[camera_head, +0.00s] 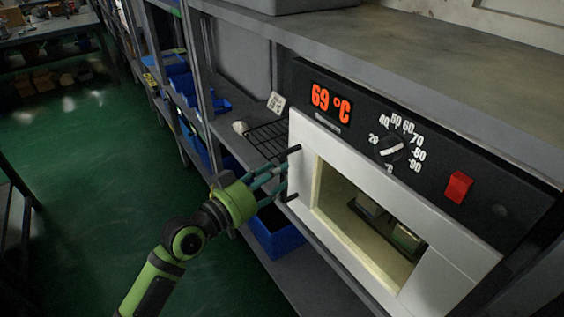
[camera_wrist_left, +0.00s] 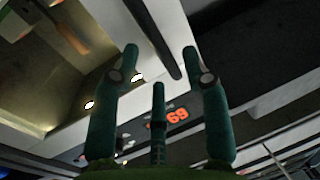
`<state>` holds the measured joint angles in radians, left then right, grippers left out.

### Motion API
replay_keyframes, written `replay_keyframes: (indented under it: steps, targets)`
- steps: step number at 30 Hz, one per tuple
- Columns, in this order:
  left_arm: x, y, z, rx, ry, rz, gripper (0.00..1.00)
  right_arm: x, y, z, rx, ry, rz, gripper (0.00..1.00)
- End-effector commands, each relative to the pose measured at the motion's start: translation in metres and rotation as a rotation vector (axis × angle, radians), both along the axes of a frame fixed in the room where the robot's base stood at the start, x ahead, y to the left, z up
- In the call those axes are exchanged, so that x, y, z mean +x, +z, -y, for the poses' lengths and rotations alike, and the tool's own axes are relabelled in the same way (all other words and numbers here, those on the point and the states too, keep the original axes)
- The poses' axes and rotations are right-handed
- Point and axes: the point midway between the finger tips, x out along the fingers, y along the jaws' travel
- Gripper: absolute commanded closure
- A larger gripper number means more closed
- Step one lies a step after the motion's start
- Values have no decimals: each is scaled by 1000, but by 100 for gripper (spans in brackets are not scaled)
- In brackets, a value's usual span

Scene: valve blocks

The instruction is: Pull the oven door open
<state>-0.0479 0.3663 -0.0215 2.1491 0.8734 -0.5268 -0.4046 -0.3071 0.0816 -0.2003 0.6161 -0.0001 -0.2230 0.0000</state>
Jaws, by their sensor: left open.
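The oven (camera_head: 440,165) stands on a shelf at the right in the head view. Its white door (camera_head: 302,140) looks shut, with a window (camera_head: 365,220) showing a lit inside. The black bar handle (camera_head: 294,149) is at the door's left edge, its middle partly hidden by my fingers. My left gripper (camera_head: 280,178) is open and reaches the handle from the left. In the left wrist view the handle (camera_wrist_left: 150,35) runs between the spread teal fingers of the gripper (camera_wrist_left: 160,60). I cannot tell whether they touch it. My right gripper is not in view.
The oven panel has a 69 °C display (camera_head: 330,102), a dial (camera_head: 393,149) and a red switch (camera_head: 458,187). A wire rack (camera_head: 268,138) and a blue bin (camera_head: 275,238) are close by on the shelving. Green floor (camera_head: 90,160) at the left is open.

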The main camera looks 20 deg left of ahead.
Motion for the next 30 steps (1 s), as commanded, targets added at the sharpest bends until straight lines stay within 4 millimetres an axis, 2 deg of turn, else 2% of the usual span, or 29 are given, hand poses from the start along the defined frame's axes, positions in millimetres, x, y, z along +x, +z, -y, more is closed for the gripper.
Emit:
replay_keyframes:
  steps: [3,7,17,21,30]
  targets:
    - [17,3,9,-3,0,0,54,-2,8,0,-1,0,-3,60]
    - [27,1,14,-1,1,0,54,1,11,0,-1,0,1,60]
    - [31,-1,16,1,1,0,54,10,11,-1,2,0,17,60]
    - [31,-1,16,1,1,0,100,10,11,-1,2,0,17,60]
    - [32,-1,16,1,1,0,100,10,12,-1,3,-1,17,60]
